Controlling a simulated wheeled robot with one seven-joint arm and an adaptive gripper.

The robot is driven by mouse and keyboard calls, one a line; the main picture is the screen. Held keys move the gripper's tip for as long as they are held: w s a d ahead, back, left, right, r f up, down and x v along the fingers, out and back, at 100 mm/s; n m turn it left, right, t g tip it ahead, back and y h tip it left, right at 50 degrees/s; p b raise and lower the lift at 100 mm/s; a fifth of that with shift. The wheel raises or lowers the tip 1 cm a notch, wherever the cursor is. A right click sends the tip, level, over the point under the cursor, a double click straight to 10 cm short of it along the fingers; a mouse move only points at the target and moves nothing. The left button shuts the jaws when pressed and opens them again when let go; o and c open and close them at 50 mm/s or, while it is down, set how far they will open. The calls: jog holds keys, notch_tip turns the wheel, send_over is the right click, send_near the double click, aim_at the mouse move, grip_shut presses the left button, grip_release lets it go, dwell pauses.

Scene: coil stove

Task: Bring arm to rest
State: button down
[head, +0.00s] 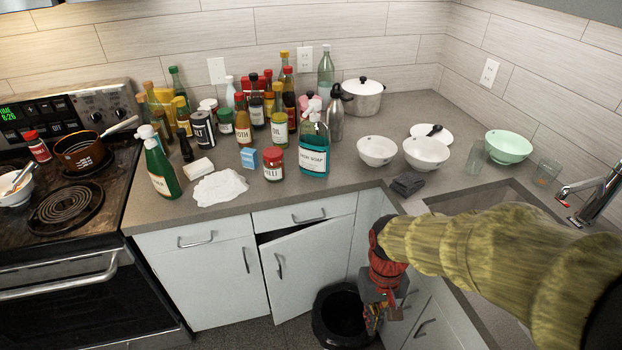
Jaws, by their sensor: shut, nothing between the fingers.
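My arm (480,250) reaches in from the right edge, in a yellowish sleeve, across the sink side of the counter. My gripper (374,318) hangs at its end, pointing down, in front of the lower cabinets and below the counter edge. Its fingers are small in the picture and look closed, with nothing held. The gripper appears just right of the black bin (340,314); whether they touch cannot be told.
A cabinet door (308,262) stands slightly ajar. The counter holds several bottles, a soap bottle (314,150), a pot (362,98), white bowls (426,153), a green bowl (508,147) and glasses. The sink and faucet (598,195) lie right, the coil stove (66,208) left.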

jog(key=s+d+r+t, duration=0.2)
jog(key=r+t, duration=0.1)
jog(key=r, duration=0.7)
jog(key=s+d+r+m+t, duration=0.1)
jog(key=s+d+r+t, duration=0.1)
jog(key=r, duration=0.7)
jog(key=shift+s+d+r+t+p, duration=0.35)
jog(key=shift+s+t, duration=0.4)
jog(key=shift+t, duration=0.25)
